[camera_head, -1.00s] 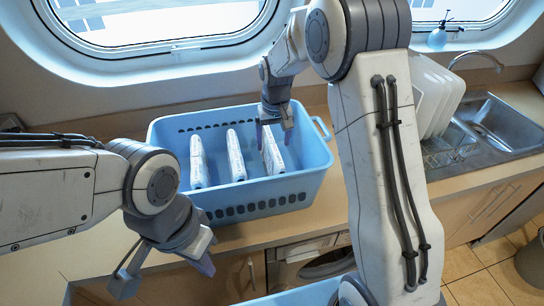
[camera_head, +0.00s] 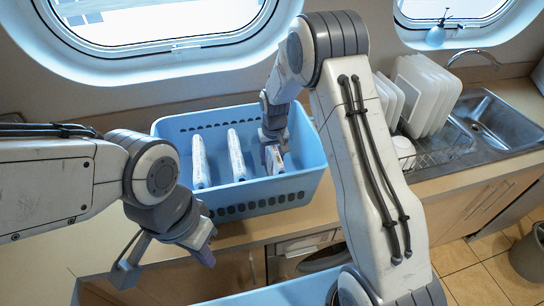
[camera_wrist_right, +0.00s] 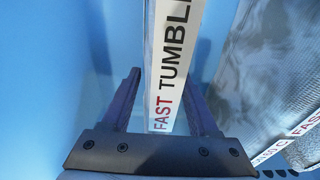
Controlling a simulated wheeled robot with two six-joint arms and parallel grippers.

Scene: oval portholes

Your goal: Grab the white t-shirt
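A blue basket (camera_head: 225,198) on the counter holds three folded, pale items standing on edge: a left one (camera_head: 200,162), a middle one (camera_head: 236,155) and a right one (camera_head: 275,160). Which is the white t-shirt I cannot tell for sure. My right gripper (camera_head: 272,140) is down in the basket at the right item. In the right wrist view, its open fingers (camera_wrist_right: 160,85) straddle a white edge (camera_wrist_right: 172,75) lettered "FAST TUMBL", with a gap at the left finger. My left gripper (camera_head: 163,258) is open and empty, in front of the basket.
A second blue basket (camera_head: 285,292) is at the front bottom edge. In the right wrist view, a grey folded item (camera_wrist_right: 262,75) lies close to the right finger. A dish rack (camera_head: 445,150) with white plates and a sink (camera_head: 495,122) are to the right.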

